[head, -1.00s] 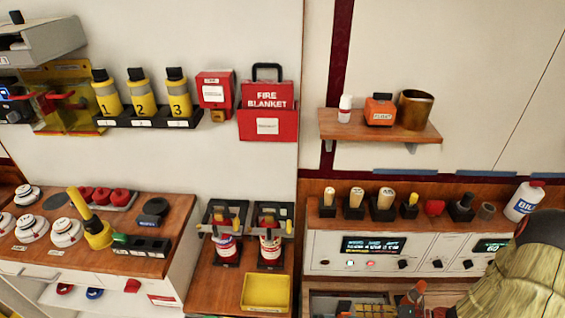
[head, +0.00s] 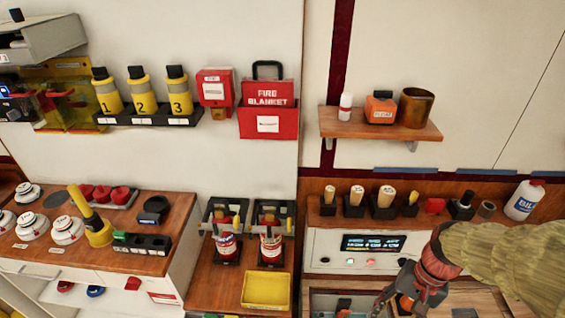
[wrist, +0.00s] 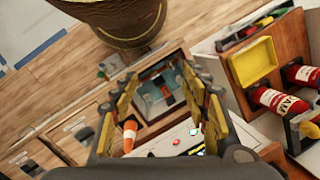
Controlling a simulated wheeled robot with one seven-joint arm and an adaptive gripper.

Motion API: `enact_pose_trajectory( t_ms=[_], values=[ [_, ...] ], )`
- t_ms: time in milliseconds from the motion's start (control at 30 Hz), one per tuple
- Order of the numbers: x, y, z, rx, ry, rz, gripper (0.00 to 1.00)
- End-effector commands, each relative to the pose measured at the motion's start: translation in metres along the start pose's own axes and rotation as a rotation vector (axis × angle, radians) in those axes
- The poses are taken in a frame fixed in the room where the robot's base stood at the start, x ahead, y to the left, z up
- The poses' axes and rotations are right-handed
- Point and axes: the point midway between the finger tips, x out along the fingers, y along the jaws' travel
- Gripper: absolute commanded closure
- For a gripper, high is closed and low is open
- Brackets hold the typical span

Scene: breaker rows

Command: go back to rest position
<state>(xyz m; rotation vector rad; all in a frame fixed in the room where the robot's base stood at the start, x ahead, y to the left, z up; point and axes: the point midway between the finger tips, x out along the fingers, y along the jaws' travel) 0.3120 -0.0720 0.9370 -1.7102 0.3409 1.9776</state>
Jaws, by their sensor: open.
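My gripper (head: 388,300) is at the lower right of the head view, in front of the breaker panel (head: 325,248). Its red wrist joins my arm in an olive sleeve. In the wrist view my gripper (wrist: 165,85) has its two yellow-padded fingers apart, with nothing held between them. Beyond the fingers lies an open recessed box (wrist: 160,90) in the wooden bench. An orange-and-white cone-like thing (wrist: 130,132) shows beside the left finger.
A yellow tray (head: 266,291) and two red-and-white canisters (head: 224,243) stand left of the arm. A wooden shelf (head: 350,128) is above, and a white bottle (head: 524,200) stands at the right.

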Motion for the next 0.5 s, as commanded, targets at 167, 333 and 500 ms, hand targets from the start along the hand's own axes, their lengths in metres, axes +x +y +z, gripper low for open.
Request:
enact_pose_trajectory(
  t_ms=[167, 333, 500],
  values=[
    [-0.038, -0.007, 0.010, -0.171, 0.158, 0.071, 0.54],
    [-0.073, -0.017, 0.023, -0.298, 0.299, 0.114, 0.54],
    [-0.106, -0.034, 0.042, -0.404, 0.434, 0.115, 0.54]
  ],
)
